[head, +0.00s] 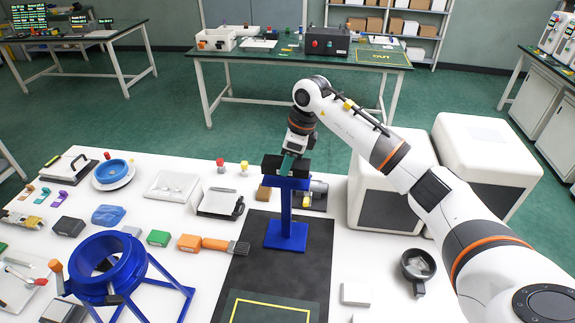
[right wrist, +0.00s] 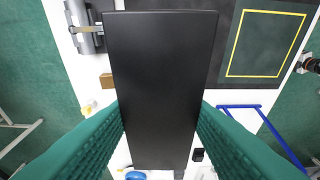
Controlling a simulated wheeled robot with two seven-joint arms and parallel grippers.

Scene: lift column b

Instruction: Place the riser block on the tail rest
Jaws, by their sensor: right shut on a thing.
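The riser block, a long black block (right wrist: 160,60), fills the middle of the right wrist view, between the teal finger pads of my right gripper (right wrist: 160,112). In the head view the black block (head: 271,166) lies level across the top of the blue tail rest (head: 286,212), a post on a square base. My right gripper (head: 289,160) is shut on the block from above. The block looks right at or just over the rest's top; I cannot tell whether they touch. In the right wrist view the block hides the rest. My left gripper is out of view.
The tail rest stands on a dark mat (head: 262,262) with a yellow outline at its near end. A blue ring stand (head: 107,268) and a brush (head: 225,245) are to the left. A grey metal fixture (right wrist: 88,27) is close by. A dark round cup (head: 418,268) is at right.

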